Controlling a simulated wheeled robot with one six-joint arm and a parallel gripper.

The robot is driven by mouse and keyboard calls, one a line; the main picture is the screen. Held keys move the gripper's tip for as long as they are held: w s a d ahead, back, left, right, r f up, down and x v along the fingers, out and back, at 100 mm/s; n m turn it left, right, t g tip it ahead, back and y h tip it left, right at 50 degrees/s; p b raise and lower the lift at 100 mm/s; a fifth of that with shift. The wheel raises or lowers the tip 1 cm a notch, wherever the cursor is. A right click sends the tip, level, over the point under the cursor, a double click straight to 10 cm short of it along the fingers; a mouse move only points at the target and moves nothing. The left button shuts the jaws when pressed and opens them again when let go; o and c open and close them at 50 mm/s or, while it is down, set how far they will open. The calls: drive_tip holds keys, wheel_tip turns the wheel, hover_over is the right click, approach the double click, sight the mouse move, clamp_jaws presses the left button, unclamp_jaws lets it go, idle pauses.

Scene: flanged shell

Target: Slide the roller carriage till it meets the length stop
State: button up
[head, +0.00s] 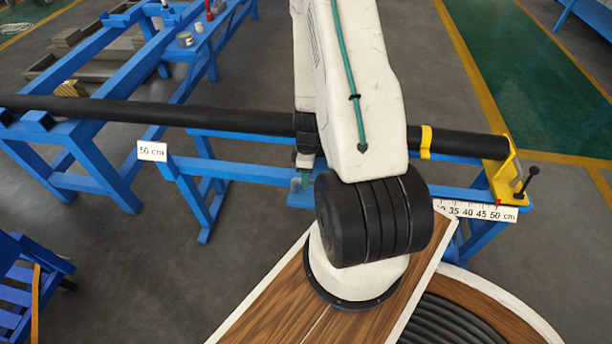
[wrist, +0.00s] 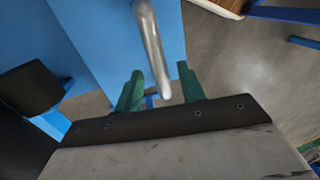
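A long black pipe (head: 220,116) lies across the blue stand, and its right end is at the yellow length stop (head: 503,172). A yellow band (head: 426,142) sits around the pipe left of the stop. My arm covers the middle of the pipe, and I cannot clearly pick out the roller carriage in the head view. In the wrist view my gripper (wrist: 160,88) has its two green fingers apart. A bare metal rod (wrist: 150,40), possibly a handle, reaches down between them with gaps on both sides. A blue surface (wrist: 100,35) is behind it.
A scale (head: 475,212) with a red pointer near 50 runs below the stop. A black-knobbed lever (head: 532,171) stands at the stop. A blue bench (head: 215,30) with small cans is behind.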

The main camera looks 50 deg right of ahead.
clamp_jaws()
drive_tip(key=shift+s+d, duration=0.2)
drive_tip(key=shift+s, duration=0.1)
unclamp_jaws()
drive_tip(key=shift+r, duration=0.1)
wheel_tip(320, 180, up, 8)
drive_tip(key=d, duration=0.1)
drive_tip(key=shift+w+d+f, duration=0.2)
drive_tip(key=shift+w+f, duration=0.05)
drive_tip(key=shift+w, duration=0.1)
idle(0.3)
